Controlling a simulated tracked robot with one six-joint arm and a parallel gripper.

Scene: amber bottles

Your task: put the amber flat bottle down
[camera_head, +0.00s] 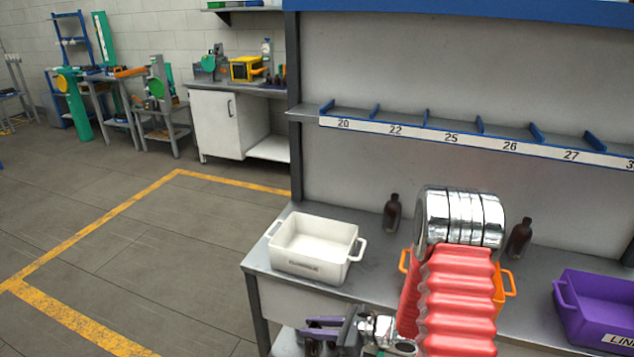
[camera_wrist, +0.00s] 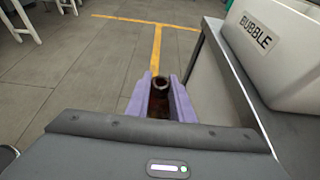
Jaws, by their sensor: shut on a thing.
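My gripper (camera_wrist: 161,100) is shut on a dark brown amber bottle (camera_wrist: 160,84), whose round open mouth and neck show between the purple fingers in the wrist view. The bottle looks upright; most of its body is hidden, so its flat shape cannot be made out. In the head view my gripper (camera_head: 322,328) is low in front of the bench, below and to the right of the white bin. The floor shows beyond the bottle in the wrist view, and the bench edge lies to its right.
The grey bench (camera_head: 375,268) carries a white bin (camera_head: 312,262), a purple bin (camera_head: 600,312), and an orange bin (camera_head: 507,284) mostly hidden by my arm. Two dark bottles (camera_head: 392,214) (camera_head: 520,238) stand at the back. Bare bench lies right of the white bin.

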